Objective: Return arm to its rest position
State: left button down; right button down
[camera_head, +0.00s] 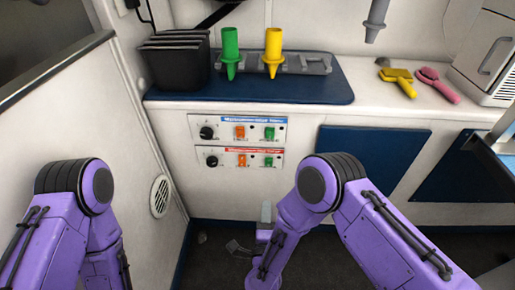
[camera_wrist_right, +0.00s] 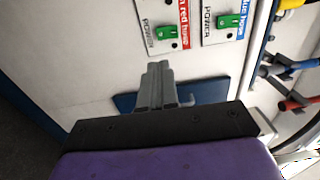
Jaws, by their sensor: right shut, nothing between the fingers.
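My right arm is the purple one in the middle of the head view, bent at its black-ringed joint with the forearm hanging down.
A switch panel (camera_head: 238,128) with knobs and switches is on the cabinet front. Above it, a blue mat (camera_head: 300,94) holds a green nozzle (camera_head: 230,52) and a yellow nozzle (camera_head: 273,52) in a grey rack. Yellow (camera_head: 398,80) and pink (camera_head: 438,84) brushes lie right. A wall stands left.

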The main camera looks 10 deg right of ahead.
jog(key=s+d+f+n+g+y, duration=0.4)
jog(key=s+f+n+g, duration=0.3)
jog(key=f+n, duration=0.4)
jog(key=s+d+f+n+g+h, duration=0.3)
jog(key=s+d+g, duration=0.5)
jog(key=s+d, duration=1.05)
notch_tip(320, 180, up, 20)
jog(key=m+h+p, duration=0.1)
jog(key=p, duration=1.8)
jog(key=shift+s+d+f, duration=0.15)
jog(key=shift+d, duration=0.25)
